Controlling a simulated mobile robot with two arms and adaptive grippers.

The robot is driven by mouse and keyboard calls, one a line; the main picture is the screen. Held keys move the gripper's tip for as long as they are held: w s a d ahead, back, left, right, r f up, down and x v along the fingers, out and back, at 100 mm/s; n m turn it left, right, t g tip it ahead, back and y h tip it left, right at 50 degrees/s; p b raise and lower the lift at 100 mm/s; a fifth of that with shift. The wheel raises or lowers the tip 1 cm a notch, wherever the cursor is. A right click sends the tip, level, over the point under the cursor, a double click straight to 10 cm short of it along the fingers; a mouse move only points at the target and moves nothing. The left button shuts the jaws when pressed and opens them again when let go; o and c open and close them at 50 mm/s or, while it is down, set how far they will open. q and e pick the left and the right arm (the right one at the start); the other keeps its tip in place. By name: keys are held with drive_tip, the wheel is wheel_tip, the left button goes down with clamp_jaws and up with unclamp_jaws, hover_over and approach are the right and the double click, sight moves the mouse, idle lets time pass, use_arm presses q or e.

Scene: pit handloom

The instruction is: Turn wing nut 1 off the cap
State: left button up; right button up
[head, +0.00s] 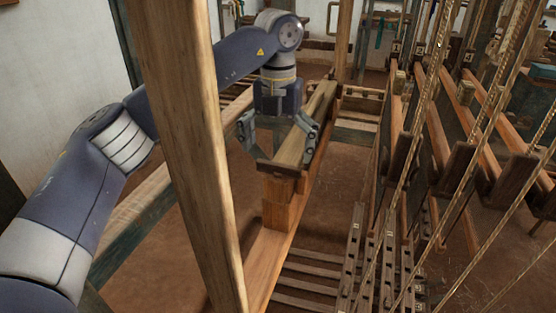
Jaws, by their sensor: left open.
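My left gripper (278,145) is open and points down over the near end of a long wooden bar (320,108), which looks like the cap. Its two fingers are spread, one on each side of the bar's end. I cannot tell whether they touch the wood. The bar rests above stacked wooden blocks (277,214) on a lower beam (266,262). I cannot make out wing nut 1; it is too small or hidden by the gripper. My right gripper is not in view.
A thick upright post (190,140) stands close in front and crosses my left arm in the picture. Rows of hanging wooden bars and ropes (480,110) fill the right side. Slatted treadles (365,255) lie low at the bottom. Bare floor (335,190) shows right of the beam.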

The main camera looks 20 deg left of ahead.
sight(279, 164)
use_arm(q)
wheel_tip(279, 164, up, 8)
idle(0.5)
